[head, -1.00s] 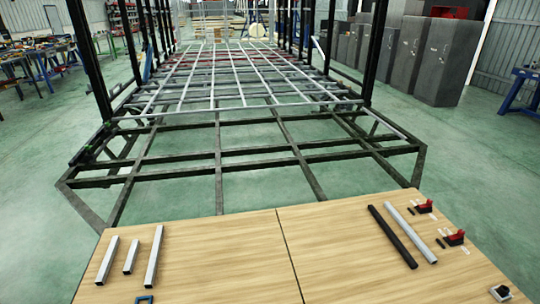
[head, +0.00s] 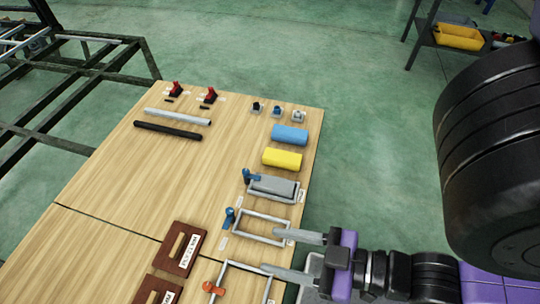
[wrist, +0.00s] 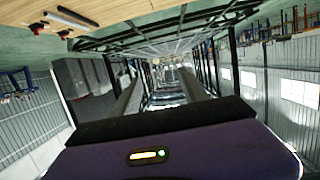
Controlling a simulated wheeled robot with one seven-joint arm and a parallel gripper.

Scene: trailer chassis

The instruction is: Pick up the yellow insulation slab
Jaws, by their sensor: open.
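The yellow insulation slab (head: 282,158) lies flat on the wooden table near its right edge in the head view. A blue slab (head: 290,134) lies just behind it, and a grey slab (head: 273,186) in a frame lies just in front. My gripper (head: 272,252) reaches in from the right over the table's edge, in front of the slabs, with its two fingers apart and nothing between them. In the wrist view the fingers (wrist: 165,97) are also apart, and the yellow slab is not seen there.
The wooden table (head: 130,185) also holds a light bar (head: 178,116), a dark bar (head: 172,129), red clamps (head: 209,96), small blocks (head: 277,111), metal frames (head: 262,228) and brown blocks (head: 181,248). A dark trailer chassis (head: 95,85) stands at the left. Open green floor lies beyond the table.

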